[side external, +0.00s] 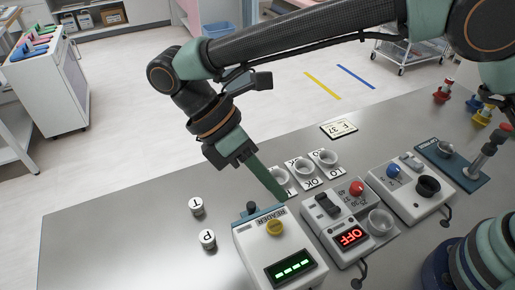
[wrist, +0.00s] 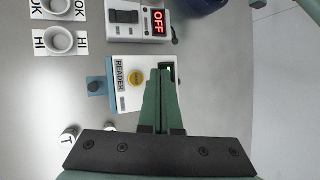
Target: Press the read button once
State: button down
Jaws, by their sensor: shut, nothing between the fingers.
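The reader is a white box (side external: 244,239) labelled READER, with a round yellow button (side external: 275,227) on its top and a dark display showing green dashes (side external: 290,268). In the wrist view the yellow button (wrist: 136,79) is in plain sight, just left of my fingertips. My gripper (side external: 286,197) has green fingers, shut and empty, pointing down. In the side view the tips show above and behind the reader, apart from the button in the picture. In the wrist view the fingers (wrist: 164,72) cover part of the reader and its display. Their height above it is hard to tell.
A blue block with a dark knob (side external: 251,208) adjoins the reader. Next to it stands a white unit with a red button (side external: 356,188) and a red OFF display. Two small lettered cylinders (side external: 207,238) stand left on the bare counter.

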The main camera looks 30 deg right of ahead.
aim_at(270, 226)
jog(key=shift+f, duration=3.75)
jog(key=shift+f, duration=0.1)
jog(key=shift+s+a+f, duration=0.1)
jog(key=shift+f, duration=0.2)
jog(key=shift+f, duration=0.5)
jog(key=shift+r, duration=0.95)
jog(key=shift+r, duration=0.1)
jog(key=shift+r, duration=2.4)
